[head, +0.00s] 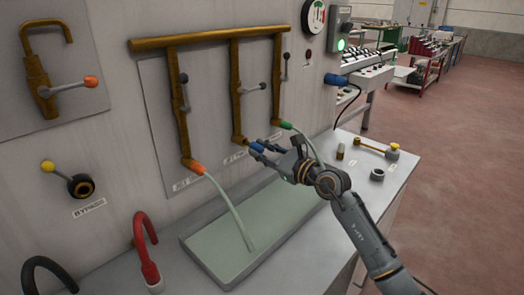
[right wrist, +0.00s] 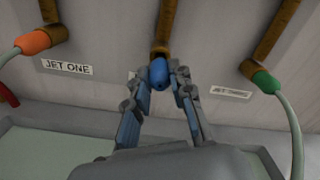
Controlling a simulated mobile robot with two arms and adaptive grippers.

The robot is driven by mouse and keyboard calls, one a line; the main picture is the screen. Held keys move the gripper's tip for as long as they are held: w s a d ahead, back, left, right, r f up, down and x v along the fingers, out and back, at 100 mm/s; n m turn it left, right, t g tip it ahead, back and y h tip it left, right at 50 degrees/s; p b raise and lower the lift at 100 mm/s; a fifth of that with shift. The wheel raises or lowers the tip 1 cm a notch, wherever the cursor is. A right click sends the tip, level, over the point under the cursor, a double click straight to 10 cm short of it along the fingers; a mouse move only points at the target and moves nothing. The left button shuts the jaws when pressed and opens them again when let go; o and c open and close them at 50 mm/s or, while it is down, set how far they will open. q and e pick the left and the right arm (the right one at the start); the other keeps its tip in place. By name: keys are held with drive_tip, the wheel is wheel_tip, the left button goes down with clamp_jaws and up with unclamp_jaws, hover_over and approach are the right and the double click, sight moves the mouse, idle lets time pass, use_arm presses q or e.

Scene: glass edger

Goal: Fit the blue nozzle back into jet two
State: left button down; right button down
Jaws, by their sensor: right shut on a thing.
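The blue nozzle (right wrist: 158,74) is between the fingertips of my right gripper (right wrist: 160,80), which is shut on it. In the right wrist view it lines up with the lower end of the middle brass pipe, jet two (right wrist: 161,40). In the head view my right gripper (head: 262,148) reaches in from the right, with its tips close to the lower end of jet two (head: 237,105). I cannot tell whether the nozzle touches or sits in the pipe. The jet two label is mostly hidden by the gripper. My left gripper is not in view.
Orange-tipped jet one (head: 197,168) and green-tipped jet three (head: 285,125) flank jet two, each with a stream below. A shallow tray (head: 200,246) lies underneath. A red hose (head: 146,250) stands at left. A yellow-ended tool (head: 378,149) and dark ring (head: 377,174) lie right.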

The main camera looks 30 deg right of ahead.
sight(254, 146)
drive_tip(key=shift+x, duration=1.55)
drive_tip(key=c, duration=1.1)
unclamp_jaws()
drive_tip(key=v, duration=1.2)
